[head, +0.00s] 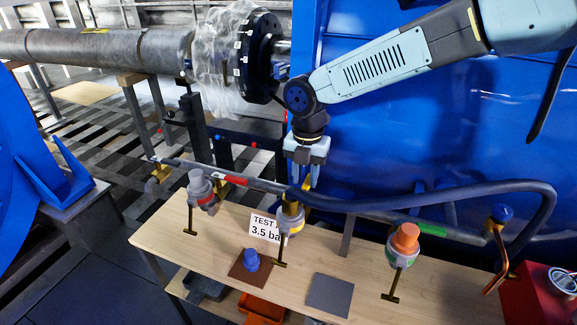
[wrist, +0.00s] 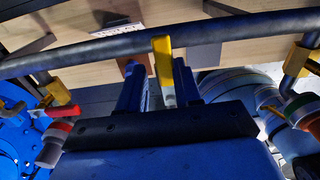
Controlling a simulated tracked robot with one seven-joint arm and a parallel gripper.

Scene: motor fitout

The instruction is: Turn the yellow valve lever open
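The yellow valve lever (head: 304,193) sits on the middle valve (head: 291,217) of the pipe above the bench. In the wrist view the yellow lever (wrist: 162,60) shows as an upright yellow bar lying across the dark pipe. My gripper (head: 307,180) points down at this lever from above. In the wrist view my gripper (wrist: 156,82) is open, with the lever in the gap between its blue fingers, nearer the right finger. I cannot tell whether a finger touches it. The lower part of the lever is partly hidden by my gripper.
A dark pipe (head: 345,205) runs along the wooden bench (head: 220,240). A red lever (head: 231,179) is on the left and a green lever (head: 432,228) on the right. An orange-capped valve (head: 404,240) and a blue cap (head: 251,260) stand nearby. A blue wall (head: 390,130) is behind.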

